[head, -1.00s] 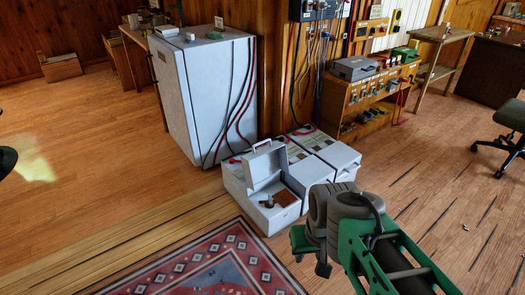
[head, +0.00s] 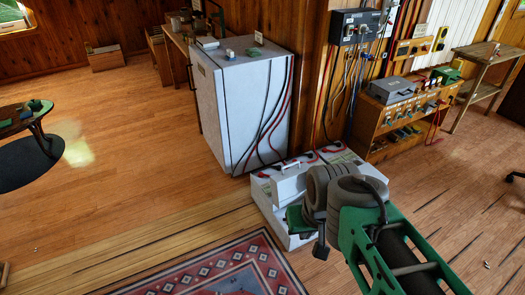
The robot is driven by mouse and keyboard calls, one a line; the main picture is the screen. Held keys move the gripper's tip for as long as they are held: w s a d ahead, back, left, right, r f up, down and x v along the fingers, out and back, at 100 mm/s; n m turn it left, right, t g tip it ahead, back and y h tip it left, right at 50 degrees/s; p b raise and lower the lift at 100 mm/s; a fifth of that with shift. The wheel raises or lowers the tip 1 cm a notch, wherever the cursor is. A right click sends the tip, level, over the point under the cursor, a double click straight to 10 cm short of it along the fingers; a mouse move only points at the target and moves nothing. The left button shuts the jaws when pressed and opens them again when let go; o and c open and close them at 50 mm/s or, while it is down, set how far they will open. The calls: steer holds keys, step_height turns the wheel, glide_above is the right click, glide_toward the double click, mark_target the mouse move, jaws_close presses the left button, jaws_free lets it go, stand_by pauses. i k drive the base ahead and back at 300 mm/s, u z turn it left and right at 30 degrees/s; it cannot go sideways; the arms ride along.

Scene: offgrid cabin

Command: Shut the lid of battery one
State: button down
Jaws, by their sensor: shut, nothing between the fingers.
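White battery boxes (head: 262,196) stand in a row on the floor in front of the white cabinet. The leftmost box has its lid (head: 288,184) raised, with a handle on its top edge. I cannot read a number on it. My gripper (head: 311,238) is in front of this box at its right, low in the view, and partly hidden behind my arm's grey wrist. It looks shut and empty. My wrist and gripper cover much of the open box's inside and the boxes to its right. I cannot tell whether the gripper touches the box.
A tall white cabinet (head: 240,110) stands behind the boxes, with red and black cables running down its side. A wooden bench (head: 400,120) with a grey case is at the right. A patterned rug (head: 225,270) lies in front.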

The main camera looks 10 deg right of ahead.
mark_target(287, 184)
steer(key=u, duration=0.65)
steer(key=i, duration=3.25)
steer(key=z, duration=0.85)
